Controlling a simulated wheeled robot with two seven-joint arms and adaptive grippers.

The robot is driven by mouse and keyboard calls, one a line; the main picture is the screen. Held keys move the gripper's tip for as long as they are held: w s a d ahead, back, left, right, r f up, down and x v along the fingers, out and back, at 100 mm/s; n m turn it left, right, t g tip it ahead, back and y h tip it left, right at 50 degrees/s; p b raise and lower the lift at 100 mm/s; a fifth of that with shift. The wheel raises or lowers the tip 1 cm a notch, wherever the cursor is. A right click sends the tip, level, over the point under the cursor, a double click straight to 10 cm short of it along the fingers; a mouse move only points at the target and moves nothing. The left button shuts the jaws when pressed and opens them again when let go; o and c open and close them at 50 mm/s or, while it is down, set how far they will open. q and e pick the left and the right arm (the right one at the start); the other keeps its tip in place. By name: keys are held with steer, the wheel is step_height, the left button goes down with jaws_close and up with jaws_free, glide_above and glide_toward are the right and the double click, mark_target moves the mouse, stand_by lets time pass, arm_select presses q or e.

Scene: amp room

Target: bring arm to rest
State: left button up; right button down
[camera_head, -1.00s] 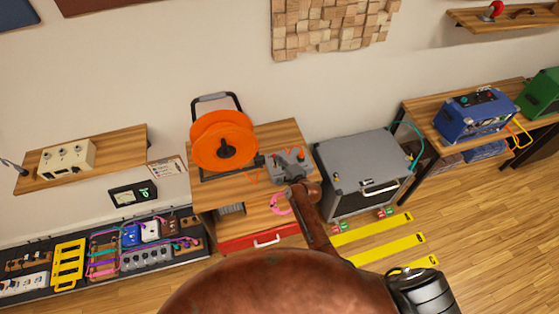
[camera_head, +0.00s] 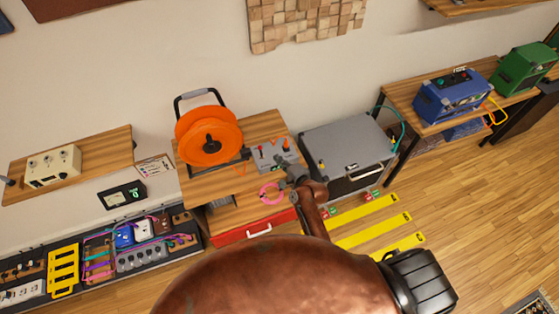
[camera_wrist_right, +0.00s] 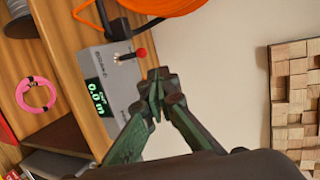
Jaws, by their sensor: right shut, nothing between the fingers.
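My right arm comes in from the bottom of the head view. Its gripper (camera_head: 287,171) is beside the front right of a grey meter box (camera_head: 268,157) on the wooden cabinet. In the right wrist view the gripper's fingers (camera_wrist_right: 158,82) are together with nothing between them. Behind them, that view shows the meter box (camera_wrist_right: 112,65) with a red-knobbed lever and a green "0.0 m" display. I cannot tell whether the fingertips touch the box, but they seem apart from it. My left gripper is not in view.
An orange cable reel (camera_head: 210,137) stands on the cabinet left of the box. A pink cable coil (camera_head: 271,193) lies in front. A grey case (camera_head: 350,145) stands to the right, with yellow floor strips (camera_head: 365,213) before it. The floor at right is open.

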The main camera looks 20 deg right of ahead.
steer(key=shift+s+r, duration=0.3)
steer(key=shift+s, duration=0.1)
stand_by(0.3)
steer(key=s+d+f+n+g+h+b, duration=0.1)
steer(key=s+f+n+g+b, duration=0.15)
steer(key=s+f, duration=0.8)
steer(key=s+d+f+n+g+b, duration=0.2)
steer(key=s+f+n+b, duration=0.15)
steer(key=f, duration=1.35)
steer(key=s+d+f+n+g+h+b, duration=0.1)
steer(key=s+f+n+g+b, duration=0.15)
steer(key=s+f, duration=0.75)
steer(key=s+d+f+n+g+b, duration=0.3)
steer(key=s+d+f+n+b, duration=0.1)
steer(key=s+f, duration=0.9)
steer(key=s+d+f+n+g+h+b, duration=0.1)
steer(key=s+d+f+n+b, duration=0.3)
steer(key=s+f, duration=1)
steer(key=s+n+g+b, duration=0.1)
steer(key=s, duration=0.6)
steer(key=shift+s+f+g+h, duration=0.15)
steer(key=shift+g+h, duration=0.15)
steer(key=shift+g, duration=0.1)
